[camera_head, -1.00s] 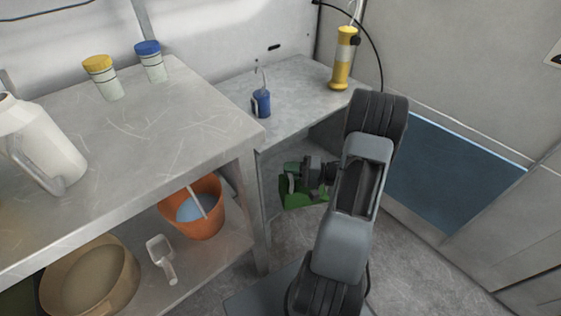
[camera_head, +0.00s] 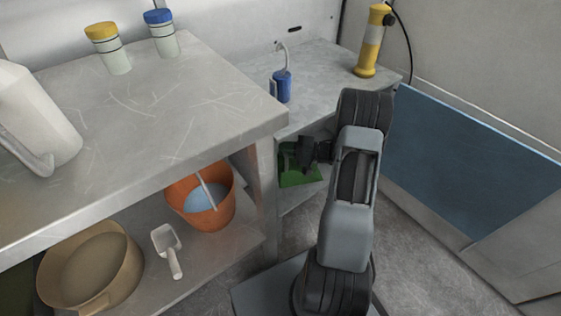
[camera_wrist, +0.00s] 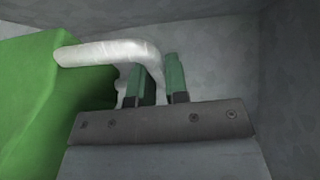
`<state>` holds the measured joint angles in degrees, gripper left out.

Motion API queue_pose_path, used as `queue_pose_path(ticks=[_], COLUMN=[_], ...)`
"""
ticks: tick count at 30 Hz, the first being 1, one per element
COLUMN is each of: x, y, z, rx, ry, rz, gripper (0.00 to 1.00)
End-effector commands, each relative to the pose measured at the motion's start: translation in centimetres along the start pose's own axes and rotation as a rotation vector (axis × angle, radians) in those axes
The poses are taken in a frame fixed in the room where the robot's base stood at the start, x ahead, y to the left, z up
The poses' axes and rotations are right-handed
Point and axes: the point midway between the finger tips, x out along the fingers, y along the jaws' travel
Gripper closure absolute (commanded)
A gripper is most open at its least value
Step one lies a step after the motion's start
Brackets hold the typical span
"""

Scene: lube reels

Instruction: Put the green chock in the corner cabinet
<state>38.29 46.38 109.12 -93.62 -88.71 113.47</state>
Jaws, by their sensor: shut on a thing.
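The green chock (camera_head: 299,172) is beneath the bench top in the corner, in the opening of the corner cabinet (camera_head: 342,68). It fills the left of the wrist view (camera_wrist: 40,105), where a pale bar-like handle sticks out from it. My gripper (camera_wrist: 157,78) is shut on this handle, which passes behind and between its green fingers. In the head view my gripper (camera_head: 307,156) is dark and partly hides the chock. Grey walls stand close around the fingers in the wrist view. I cannot tell whether the chock touches the floor of the cabinet.
A metal bench (camera_head: 130,110) at left holds a white jug (camera_head: 35,125) and two lidded jars. Its lower shelf holds an orange bucket (camera_head: 190,222), a tan basin (camera_head: 60,290) and a white scoop (camera_head: 168,248). A blue oilcan (camera_head: 282,87) and yellow cylinder (camera_head: 369,45) stand on the corner top.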

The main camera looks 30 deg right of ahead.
Motion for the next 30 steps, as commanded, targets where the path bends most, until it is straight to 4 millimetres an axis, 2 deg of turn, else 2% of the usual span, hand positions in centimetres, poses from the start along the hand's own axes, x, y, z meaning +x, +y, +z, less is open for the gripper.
queue_pose_path(ticks=[1, 6, 16, 24, 30], x=[0.4, 1.3, 1.9, 2.3, 2.3], y=[0.8, 2.0, 3.0, 6.3, 6.3], z=[-0.4, -1.2, -1.8, -1.9, -2.0], rx=[-0.002, -0.003, -0.004, -0.003, -0.004], ry=[-0.001, 0.001, 0.001, 0.002, 0.004], rz=[-0.002, -0.002, -0.001, -0.002, -0.001], gripper=[1.0, 1.0, 1.0, 1.0, 1.0])
